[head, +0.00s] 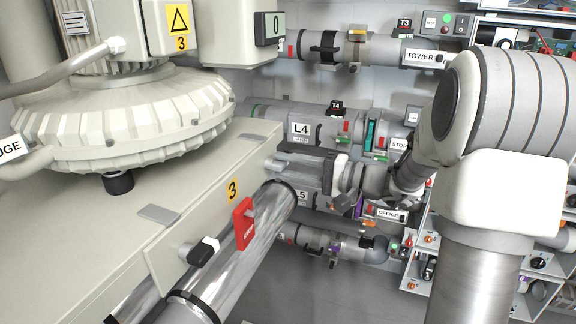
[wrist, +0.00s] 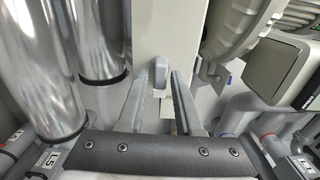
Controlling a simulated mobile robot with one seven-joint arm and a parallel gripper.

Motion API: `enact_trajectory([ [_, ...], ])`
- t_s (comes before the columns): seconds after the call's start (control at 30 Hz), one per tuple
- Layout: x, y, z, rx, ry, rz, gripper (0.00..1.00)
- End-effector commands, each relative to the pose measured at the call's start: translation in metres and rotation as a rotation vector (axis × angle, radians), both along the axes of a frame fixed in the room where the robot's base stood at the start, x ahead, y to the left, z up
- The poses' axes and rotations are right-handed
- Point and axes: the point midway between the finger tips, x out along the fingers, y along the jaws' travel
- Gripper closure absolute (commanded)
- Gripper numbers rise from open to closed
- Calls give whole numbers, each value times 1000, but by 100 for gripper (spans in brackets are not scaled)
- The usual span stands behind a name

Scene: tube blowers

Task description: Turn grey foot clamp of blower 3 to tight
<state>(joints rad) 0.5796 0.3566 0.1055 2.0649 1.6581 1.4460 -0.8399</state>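Blower 3 (head: 120,120) stands at the left in the head view, a ribbed cream housing on a cream base box (head: 100,200) with a yellow "3" label. My gripper (head: 278,164) is at the right end of this box, its fingers pointing left. In the wrist view my gripper (wrist: 163,85) is open, and a small light-grey rounded lever (wrist: 158,70), which looks like the grey foot clamp, shows between the fingertips, nearer the left one. I cannot tell whether a finger touches it.
A red handle (head: 243,222) and a black-and-white handle (head: 203,251) sit on the box's front side. Shiny metal tubes (wrist: 100,40) run close to the left of the fingers in the wrist view. Labelled pipes, such as L4 (head: 300,129), line the back wall.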

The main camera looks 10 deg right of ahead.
Motion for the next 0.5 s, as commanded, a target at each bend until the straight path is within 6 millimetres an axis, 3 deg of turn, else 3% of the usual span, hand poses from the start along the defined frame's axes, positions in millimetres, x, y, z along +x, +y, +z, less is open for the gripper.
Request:
enact_trajectory([
  [0.07,0,0,0,0,0,0,50],
  [0.37,0,-1,0,-1,-2,0,50],
  [0.5,-6,-11,0,-1,-2,-3,50],
])
